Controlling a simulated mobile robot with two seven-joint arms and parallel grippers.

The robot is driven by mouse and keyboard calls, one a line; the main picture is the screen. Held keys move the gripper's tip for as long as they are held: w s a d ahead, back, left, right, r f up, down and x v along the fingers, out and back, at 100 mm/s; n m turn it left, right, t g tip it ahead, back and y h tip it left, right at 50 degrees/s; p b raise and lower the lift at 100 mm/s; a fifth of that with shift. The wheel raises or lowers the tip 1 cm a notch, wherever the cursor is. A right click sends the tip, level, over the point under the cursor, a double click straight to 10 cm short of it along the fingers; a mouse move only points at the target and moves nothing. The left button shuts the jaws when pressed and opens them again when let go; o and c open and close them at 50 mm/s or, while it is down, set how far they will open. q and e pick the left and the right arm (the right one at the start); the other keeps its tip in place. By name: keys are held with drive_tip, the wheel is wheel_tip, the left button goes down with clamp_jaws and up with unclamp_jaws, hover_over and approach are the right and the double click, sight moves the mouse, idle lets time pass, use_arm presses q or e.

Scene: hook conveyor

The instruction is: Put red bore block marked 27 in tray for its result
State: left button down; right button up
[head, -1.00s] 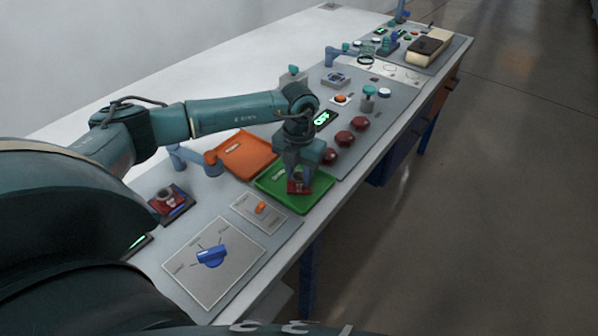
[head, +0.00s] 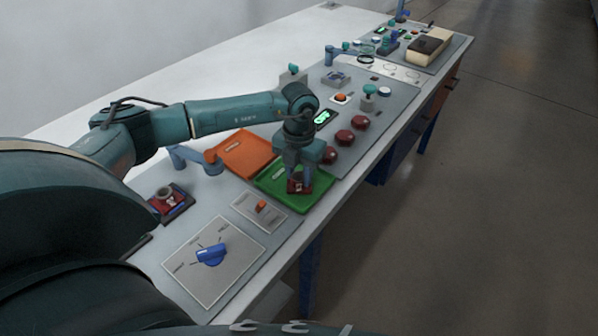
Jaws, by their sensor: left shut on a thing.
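My left gripper (head: 300,180) points down over the green tray (head: 318,196) and is shut on a red block (head: 298,188). The block is at the tray's floor, inside its left part; whether it touches the floor is hard to tell. Its marking is too small to read. The orange tray (head: 245,154) beside it, to the upper left, looks empty. Another red block with a grey round piece on it (head: 166,198) sits on a dark stand at the left. My right gripper is not in view.
A panel with a blue knob (head: 211,255) and a small orange switch (head: 262,206) lie in front of the trays. A blue-grey jointed lever (head: 213,164) stands left of the orange tray.

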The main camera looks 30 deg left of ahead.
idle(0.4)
use_arm(q)
drive_tip(key=c, duration=0.6)
unclamp_jaws()
drive_tip(key=shift+o, duration=0.2)
wheel_tip(320, 180, up, 7)
drive_tip(key=p, duration=0.5)
idle(0.7)
